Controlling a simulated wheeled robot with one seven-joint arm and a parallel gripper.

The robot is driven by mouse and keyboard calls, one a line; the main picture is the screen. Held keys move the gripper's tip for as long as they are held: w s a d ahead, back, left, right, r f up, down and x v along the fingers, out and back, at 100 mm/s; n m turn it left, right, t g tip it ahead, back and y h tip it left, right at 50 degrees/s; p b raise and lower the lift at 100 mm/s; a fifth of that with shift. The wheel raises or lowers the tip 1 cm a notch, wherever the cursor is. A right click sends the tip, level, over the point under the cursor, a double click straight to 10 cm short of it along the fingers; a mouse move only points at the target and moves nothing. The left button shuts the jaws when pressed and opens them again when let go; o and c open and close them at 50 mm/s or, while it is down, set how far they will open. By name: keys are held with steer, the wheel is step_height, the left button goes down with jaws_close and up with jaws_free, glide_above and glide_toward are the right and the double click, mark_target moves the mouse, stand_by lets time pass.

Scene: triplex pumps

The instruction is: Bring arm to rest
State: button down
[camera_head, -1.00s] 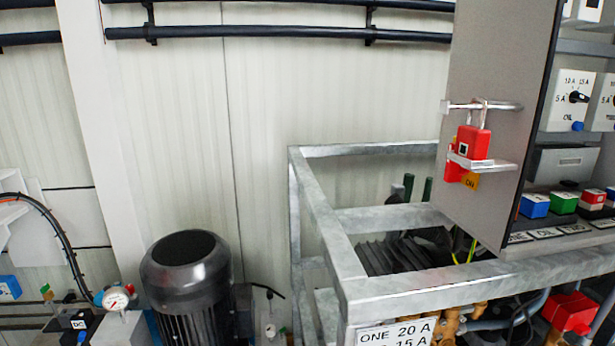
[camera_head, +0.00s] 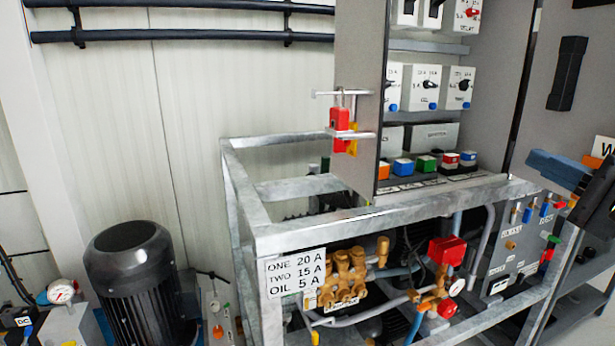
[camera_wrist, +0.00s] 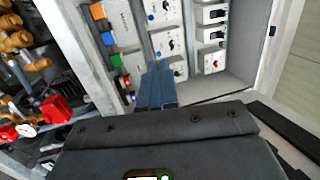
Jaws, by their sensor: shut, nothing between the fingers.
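My gripper (camera_head: 537,160) shows at the right edge of the head view, its blue fingers pointing left, in front of the pump frame's right side. In the wrist view its blue fingers (camera_wrist: 157,82) are together with nothing between them. They point toward the open control cabinet (camera_head: 360,80), whose dials and coloured buttons show beyond the fingertips. No contact with anything is visible. Most of my arm is outside the head view.
A galvanised frame (camera_head: 330,231) surrounds brass valves (camera_head: 345,275) and a red-capped fitting (camera_head: 447,251). A red padlock (camera_head: 340,120) hangs on the cabinet door. A dark motor (camera_head: 130,270) stands at the lower left. Pipes (camera_head: 190,34) run along the wall.

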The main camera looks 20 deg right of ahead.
steer(key=s+a+f+n+g+h, duration=0.1)
steer(key=s+a+f+h, duration=0.2)
steer(key=f, duration=0.5)
steer(key=s+a+f+n+g, duration=0.1)
steer(key=s+a+f+g, duration=0.1)
steer(key=a+f, duration=0.5)
steer(key=s+a+f+n+g+h, duration=0.1)
steer(key=s+a+f+h, duration=0.15)
steer(key=f, duration=0.75)
steer(key=s+a+f+n+y, duration=0.1)
steer(key=s+a+n, duration=0.2)
steer(key=s, duration=0.4)
steer(key=s+a+n+y, duration=0.1)
steer(key=s+a+n, duration=0.3)
steer(key=s+n, duration=0.2)
steer(key=s+a+f+n+g+y, duration=0.1)
steer(key=s+a+n, duration=0.3)
steer(key=s, duration=0.5)
steer(key=shift+s+a+f+n, duration=0.2)
steer(key=shift+s+f+n, duration=0.05)
steer(key=shift+f+n, duration=0.05)
